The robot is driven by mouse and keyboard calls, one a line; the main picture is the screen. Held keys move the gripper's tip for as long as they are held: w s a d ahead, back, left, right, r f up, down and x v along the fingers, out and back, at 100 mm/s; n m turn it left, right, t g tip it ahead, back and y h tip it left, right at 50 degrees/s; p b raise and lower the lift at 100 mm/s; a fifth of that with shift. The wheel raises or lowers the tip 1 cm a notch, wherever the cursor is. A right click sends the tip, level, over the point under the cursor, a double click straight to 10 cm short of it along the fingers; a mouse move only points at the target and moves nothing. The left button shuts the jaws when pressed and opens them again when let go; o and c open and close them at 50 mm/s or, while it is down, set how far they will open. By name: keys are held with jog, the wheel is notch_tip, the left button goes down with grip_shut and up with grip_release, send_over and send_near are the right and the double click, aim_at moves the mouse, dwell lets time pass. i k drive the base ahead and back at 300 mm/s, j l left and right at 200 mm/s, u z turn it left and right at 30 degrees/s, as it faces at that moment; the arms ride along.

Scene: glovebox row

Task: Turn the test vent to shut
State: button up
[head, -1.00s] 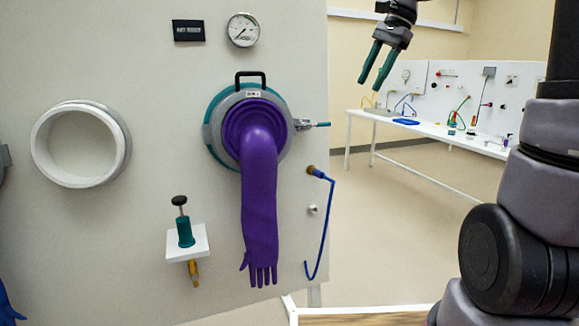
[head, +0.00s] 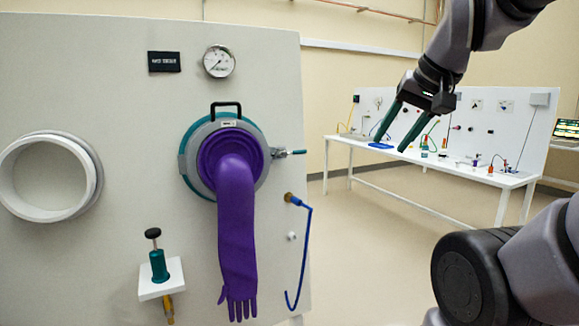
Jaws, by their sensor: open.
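A small metal valve with a teal lever (head: 290,152) sticks out from the right side of the round port ring (head: 187,165) on the grey panel; it looks like the test vent. Its lever points right, roughly level, along the valve's line. A purple glove (head: 238,230) hangs from the port, fingers down. My gripper (head: 390,145) is open and empty, with teal fingers pointing down and left. It is in the air to the right of the panel, apart from the valve. Nothing hides the valve.
A blue hose (head: 304,260) hangs from a brass fitting below the valve. A teal plunger valve (head: 158,266) stands on a white bracket at lower left. A gauge (head: 219,61) is above the port. A white bench (head: 420,165) stands behind; the floor between is clear.

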aim_at(169, 315)
jog(key=u, duration=0.4)
jog(key=i+j+u, duration=0.1)
jog(key=u, duration=0.3)
jog(key=i+u, duration=0.1)
jog(key=u, duration=0.3)
